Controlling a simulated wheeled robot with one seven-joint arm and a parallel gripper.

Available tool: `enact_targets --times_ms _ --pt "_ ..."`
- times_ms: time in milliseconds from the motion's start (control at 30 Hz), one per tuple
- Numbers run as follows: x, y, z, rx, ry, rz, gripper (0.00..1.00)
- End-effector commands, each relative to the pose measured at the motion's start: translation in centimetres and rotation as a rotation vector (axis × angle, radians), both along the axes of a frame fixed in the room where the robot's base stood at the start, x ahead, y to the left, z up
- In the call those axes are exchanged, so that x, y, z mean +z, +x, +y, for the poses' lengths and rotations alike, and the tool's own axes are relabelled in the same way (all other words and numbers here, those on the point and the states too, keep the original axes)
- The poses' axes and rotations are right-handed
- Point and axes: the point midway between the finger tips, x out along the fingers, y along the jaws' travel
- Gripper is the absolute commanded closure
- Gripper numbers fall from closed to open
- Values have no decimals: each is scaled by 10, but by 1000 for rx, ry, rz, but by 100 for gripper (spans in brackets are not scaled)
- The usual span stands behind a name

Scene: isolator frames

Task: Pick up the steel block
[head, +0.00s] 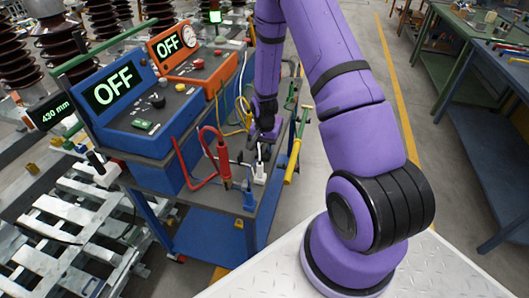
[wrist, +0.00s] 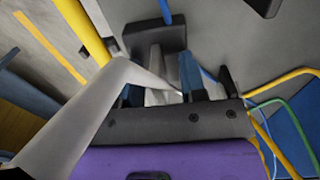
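My gripper (head: 263,128) is low over the right part of the trolley's top shelf, and its fingers are small and dark in the head view. In the wrist view its dark palm (wrist: 190,122) fills the lower middle, and pale and blue shapes lie beyond the fingers. I cannot tell whether the fingers are apart or touching something. I cannot make out the steel block for certain. A small white piece (head: 260,174) stands on the shelf just below my gripper, with a thin white lead. A broad pale strip (wrist: 85,115) crosses the wrist view and hides part of the gripper.
A blue box (head: 150,120) and an orange box (head: 192,70), both reading OFF, stand on the trolley (head: 240,225). A red lead (head: 185,165) and a yellow-ended rod (head: 293,160) are near my gripper. A workbench (head: 490,90) is at right; the floor between is clear.

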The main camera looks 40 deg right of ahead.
Motion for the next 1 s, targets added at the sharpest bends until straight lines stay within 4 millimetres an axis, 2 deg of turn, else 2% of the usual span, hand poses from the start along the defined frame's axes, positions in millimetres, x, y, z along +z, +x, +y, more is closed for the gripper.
enact_targets --times_ms 100,267,300,733,867,1000 --pt "0 0 0 0 0 0 62" --pt "0 0 0 0 0 0 98" --pt "0 0 0 0 0 0 100" --pt "3 1 0 0 0 -1 100" --pt "14 1 0 0 -1 -2 100" --pt "34 1 0 0 -1 -3 100"
